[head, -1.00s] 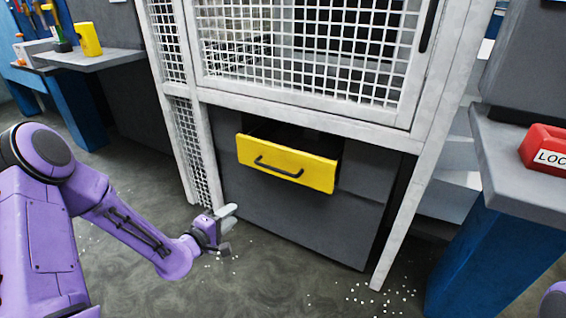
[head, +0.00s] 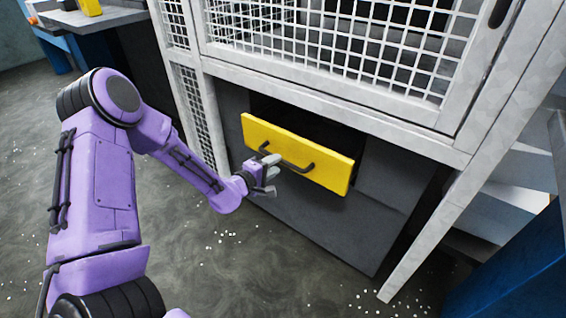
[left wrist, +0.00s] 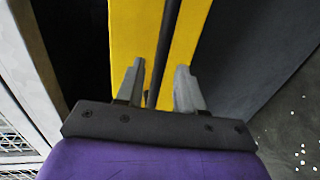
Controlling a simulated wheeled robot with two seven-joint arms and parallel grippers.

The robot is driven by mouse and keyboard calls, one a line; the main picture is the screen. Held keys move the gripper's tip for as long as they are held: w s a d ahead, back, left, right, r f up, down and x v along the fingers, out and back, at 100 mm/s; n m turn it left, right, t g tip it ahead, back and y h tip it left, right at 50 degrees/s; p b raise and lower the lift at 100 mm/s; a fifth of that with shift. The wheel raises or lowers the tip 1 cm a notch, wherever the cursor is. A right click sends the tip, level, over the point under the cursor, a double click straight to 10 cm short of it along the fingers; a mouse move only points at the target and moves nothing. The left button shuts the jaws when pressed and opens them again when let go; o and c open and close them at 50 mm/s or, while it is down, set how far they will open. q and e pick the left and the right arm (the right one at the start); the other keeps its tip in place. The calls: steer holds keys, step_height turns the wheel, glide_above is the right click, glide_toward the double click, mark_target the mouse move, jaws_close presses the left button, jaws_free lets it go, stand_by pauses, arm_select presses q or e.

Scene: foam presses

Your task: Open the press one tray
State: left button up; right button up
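The press one tray has a yellow front (head: 315,170) with a dark bar handle (head: 290,162), low in the grey press cabinet. The front stands a little out from the cabinet, with a dark gap above it. My left gripper (head: 270,174) is at the left end of the handle. In the left wrist view the gripper (left wrist: 160,88) is open, its two grey fingers on either side of the dark handle bar (left wrist: 166,50), with space on both sides. The yellow front (left wrist: 137,35) lies just beyond the fingertips. My right gripper is out of view.
A white mesh guard (head: 340,45) with a pale frame post (head: 425,235) rises above and beside the tray. Blue and grey furniture (head: 515,262) stands at the right. The floor (head: 250,270) in front of the cabinet is clear except for scattered white bits.

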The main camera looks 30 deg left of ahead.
mark_target(282, 161)
arm_select(q)
steer(key=x, duration=0.4)
steer(key=shift+w+b, duration=0.25)
steer(key=shift+b, duration=0.15)
jaws_close()
steer(key=shift+f, duration=0.1)
